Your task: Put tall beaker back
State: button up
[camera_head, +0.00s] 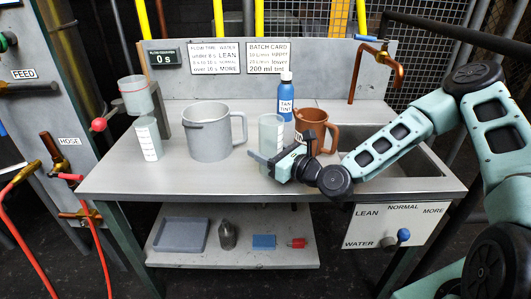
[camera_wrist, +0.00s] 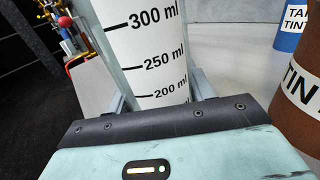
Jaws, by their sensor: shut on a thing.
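The tall beaker (camera_head: 271,135) is a pale translucent cylinder, upright at the middle of the bench. In the wrist view the tall beaker (camera_wrist: 145,45) shows black marks reading 300, 250 and 200 ml. My gripper (camera_head: 268,162) is shut around its lower part, with one finger on each side in the wrist view (camera_wrist: 160,100). The base of the beaker is partly hidden by my gripper, and I cannot tell whether it touches the bench. A second, shorter beaker (camera_head: 148,140) with marks stands at the left of the bench.
A large grey jug (camera_head: 208,138) stands left of the tall beaker. A brown jug (camera_head: 318,128) and a blue tint bottle (camera_head: 285,100) stand close on its right and behind. A cup in a stand (camera_head: 136,97) is at far left. The bench front (camera_head: 170,180) is clear.

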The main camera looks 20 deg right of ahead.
jog(key=shift+f, duration=0.2)
jog(key=o, duration=1.1)
jog(key=shift+o, duration=0.2)
jog(key=shift+r, duration=0.1)
jog(key=shift+s+r, duration=0.1)
jog(key=v, duration=0.4)
jog(key=p+v, duration=0.1)
jog(key=v, duration=0.4)
jog(key=shift+s+d+r, duration=0.2)
jog(key=shift+d+r, duration=0.05)
jog(key=shift+d, duration=0.05)
jog(key=shift+p+v, duration=0.9)
jog(key=shift+p, duration=0.35)
jog(key=shift+s+d+f, duration=0.1)
jog(key=shift+s+f, duration=0.1)
jog(key=shift+f, duration=0.15)
